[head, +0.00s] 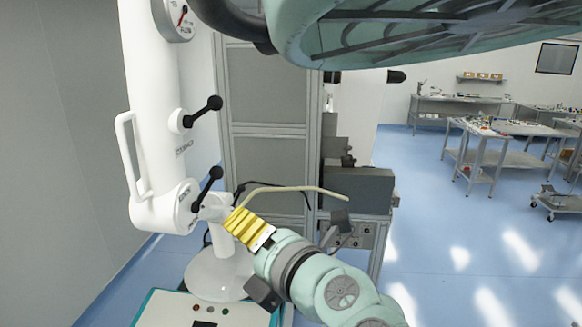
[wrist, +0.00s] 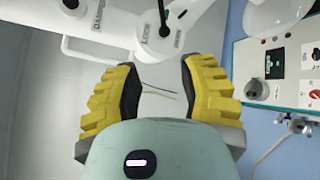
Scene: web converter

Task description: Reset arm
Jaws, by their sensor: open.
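My gripper (head: 240,224) has yellow ribbed fingers and points up and left towards a white jointed column (head: 150,130) in the head view. In the wrist view, the gripper (wrist: 158,88) is open, with a wide gap between the dark finger pads. I see nothing held in it; thin cables show in the gap. The white column (wrist: 125,25) passes beyond the fingertips in that view. Its black-knobbed lever (head: 207,186) is close to the gripper in the head view; I cannot tell whether they touch.
A control panel (wrist: 283,76) is right of the gripper in the wrist view. A grey framed cabinet (head: 268,110) and a dark metal block (head: 358,190) stand behind my arm. A large pale-green ribbed part hangs across the top. Worktables (head: 500,128) are far right, with open blue floor (head: 470,240) before them.

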